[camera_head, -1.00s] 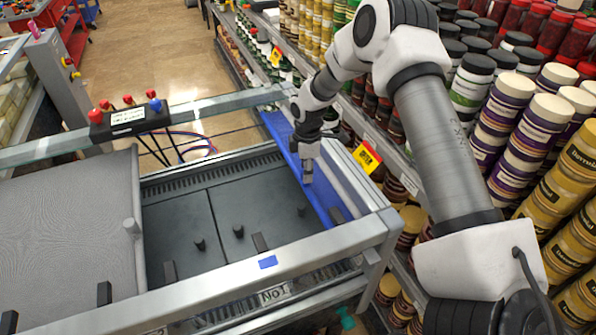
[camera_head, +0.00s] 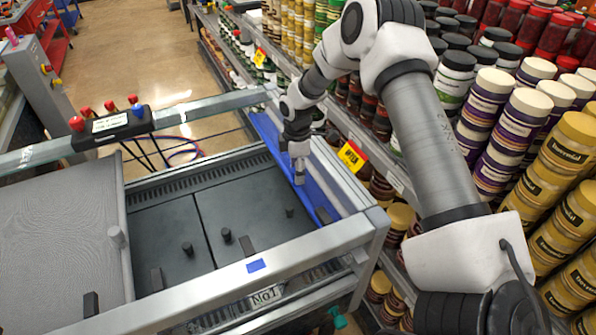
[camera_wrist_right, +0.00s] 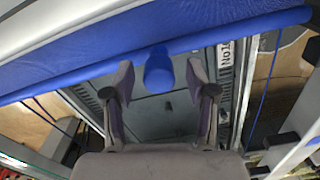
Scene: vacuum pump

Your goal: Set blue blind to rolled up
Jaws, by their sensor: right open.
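The blue blind (camera_head: 265,127) shows as a narrow blue strip along the right side of the metal frame. In the right wrist view the blue blind (camera_wrist_right: 225,32) crosses the top, with a blue knob (camera_wrist_right: 158,70) on its lower edge. My right gripper (camera_head: 299,179) is at the blue strip in the head view and hides part of it. In the wrist view my right gripper (camera_wrist_right: 161,95) is open, with a finger on either side of the knob. I cannot tell whether the fingers touch it. My left gripper is not in view.
A grey blind (camera_head: 55,225) covers the left part of the frame. The dark panel (camera_head: 235,210) beneath has several small knobs. The metal front rail (camera_head: 215,290) and a black box with red and blue knobs (camera_head: 112,125) border it. Stocked shelves (camera_head: 480,120) stand close on the right.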

